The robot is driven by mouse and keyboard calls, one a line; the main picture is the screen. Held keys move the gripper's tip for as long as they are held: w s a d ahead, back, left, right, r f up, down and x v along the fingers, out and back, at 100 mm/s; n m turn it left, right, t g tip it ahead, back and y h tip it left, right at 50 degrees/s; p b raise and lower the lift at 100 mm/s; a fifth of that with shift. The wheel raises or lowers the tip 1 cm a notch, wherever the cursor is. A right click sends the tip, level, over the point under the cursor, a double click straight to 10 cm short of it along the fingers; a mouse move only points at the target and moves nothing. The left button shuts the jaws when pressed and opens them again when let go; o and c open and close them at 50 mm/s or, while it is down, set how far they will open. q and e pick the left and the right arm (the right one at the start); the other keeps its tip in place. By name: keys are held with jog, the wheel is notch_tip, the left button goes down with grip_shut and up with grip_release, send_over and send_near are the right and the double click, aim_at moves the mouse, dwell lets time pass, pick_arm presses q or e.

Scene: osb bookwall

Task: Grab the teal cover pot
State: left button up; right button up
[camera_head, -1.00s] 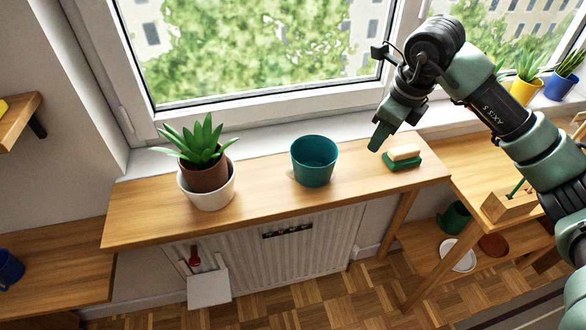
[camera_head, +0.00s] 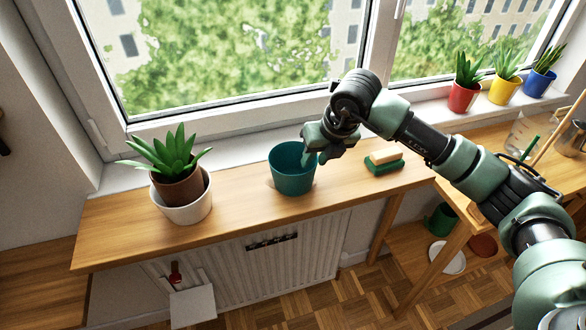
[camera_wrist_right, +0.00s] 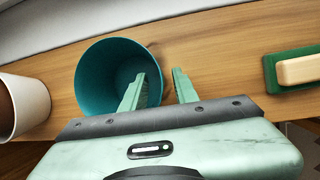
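The teal cover pot (camera_head: 291,178) stands upright and empty on the wooden shelf under the window. It also shows in the right wrist view (camera_wrist_right: 92,85), seen from above. My right gripper (camera_head: 313,157) is at the pot's right side, at rim height. In the right wrist view, its two fingers (camera_wrist_right: 158,84) are apart with nothing gripped between them. One finger overlaps the pot's opening and the other is to the right of the rim, so they appear to straddle the pot wall. Contact cannot be told. My left gripper is not in view.
A plant in a brown pot (camera_head: 178,187) sits in a white cover pot (camera_head: 186,213) left of the teal pot. A green brush or sponge holder with a beige block (camera_head: 385,160) lies to the right. The window frame (camera_head: 225,122) rises behind the shelf (camera_head: 240,216).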

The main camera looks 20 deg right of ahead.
jog(key=shift+w+a+f, duration=0.15)
jog(key=shift+w+f, duration=0.15)
jog(key=shift+f, duration=0.3)
grip_shut()
